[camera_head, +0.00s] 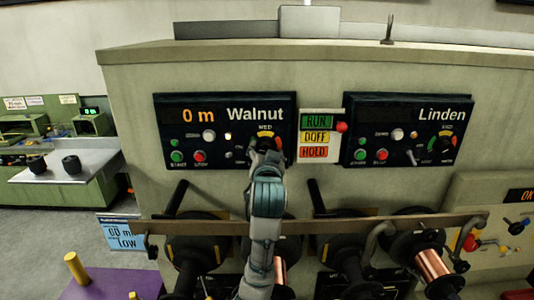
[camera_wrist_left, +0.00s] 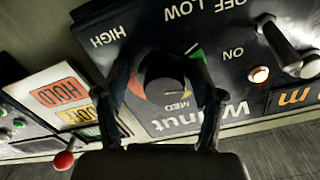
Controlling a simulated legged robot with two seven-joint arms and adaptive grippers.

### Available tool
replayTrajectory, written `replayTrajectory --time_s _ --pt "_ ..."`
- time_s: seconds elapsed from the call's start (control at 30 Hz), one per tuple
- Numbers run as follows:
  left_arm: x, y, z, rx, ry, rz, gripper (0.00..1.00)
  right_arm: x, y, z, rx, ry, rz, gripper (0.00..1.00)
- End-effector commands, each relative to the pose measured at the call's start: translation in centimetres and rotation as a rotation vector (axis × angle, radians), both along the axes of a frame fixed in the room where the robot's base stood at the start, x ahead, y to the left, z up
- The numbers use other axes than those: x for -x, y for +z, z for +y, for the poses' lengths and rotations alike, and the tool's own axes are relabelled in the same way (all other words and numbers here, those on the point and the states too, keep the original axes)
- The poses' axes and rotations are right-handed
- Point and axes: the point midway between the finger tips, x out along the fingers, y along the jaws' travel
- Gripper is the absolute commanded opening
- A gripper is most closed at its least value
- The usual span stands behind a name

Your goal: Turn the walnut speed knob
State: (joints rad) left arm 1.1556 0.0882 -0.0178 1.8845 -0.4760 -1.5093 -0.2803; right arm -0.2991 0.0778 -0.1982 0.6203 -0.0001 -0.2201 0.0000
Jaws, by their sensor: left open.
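The Walnut panel (camera_head: 225,118) is a dark board with an orange "0 m" readout, a red and a green button and small lamps. Its speed knob (camera_wrist_left: 163,70) is a dark round knob on a coloured dial marked MED and HIGH. My left gripper (camera_head: 266,152) is in front of the knob and hides most of it in the head view. In the left wrist view the open gripper (camera_wrist_left: 160,76) has one finger on each side of the knob; contact cannot be told. My right gripper is not in view.
To the right are a RUN/DOFF/HOLD sign (camera_head: 314,136) with a red-knobbed lever (camera_head: 342,127) and the similar Linden panel (camera_head: 410,130). Below, a rail (camera_head: 330,226) and several spools, one copper-wound (camera_head: 432,264), stick out. A toggle switch (camera_wrist_left: 278,42) stands beside the knob.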

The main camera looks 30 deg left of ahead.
Motion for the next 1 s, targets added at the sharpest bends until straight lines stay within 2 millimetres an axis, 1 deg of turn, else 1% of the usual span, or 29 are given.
replayTrajectory --time_s 0.07,0.17,0.23,0.5,0.6,0.7,0.83,1.0 --pt "0.2 0.1 -0.1 0.000 0.000 -0.002 0.68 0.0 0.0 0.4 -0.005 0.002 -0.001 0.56" --pt "0.8 0.2 -0.4 -0.002 -0.001 -0.005 0.68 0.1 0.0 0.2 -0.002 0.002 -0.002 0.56" --pt "1.6 0.2 -1.0 -0.001 -0.002 -0.005 0.68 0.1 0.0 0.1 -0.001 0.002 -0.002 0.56" --pt "6.3 0.0 -4.1 0.000 -0.002 -0.002 0.68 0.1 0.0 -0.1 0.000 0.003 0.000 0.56" --pt "7.8 -0.1 -5.0 0.001 -0.002 0.000 0.68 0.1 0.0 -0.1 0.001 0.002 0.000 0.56" --pt "8.9 -0.2 -5.7 0.000 -0.002 0.002 0.68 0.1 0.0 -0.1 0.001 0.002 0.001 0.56" --pt "9.5 -0.3 -6.0 0.001 0.000 0.004 0.68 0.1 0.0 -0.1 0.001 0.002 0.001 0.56" --pt "9.5 -0.3 -6.0 0.002 0.000 0.005 0.68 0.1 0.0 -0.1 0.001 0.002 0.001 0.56"
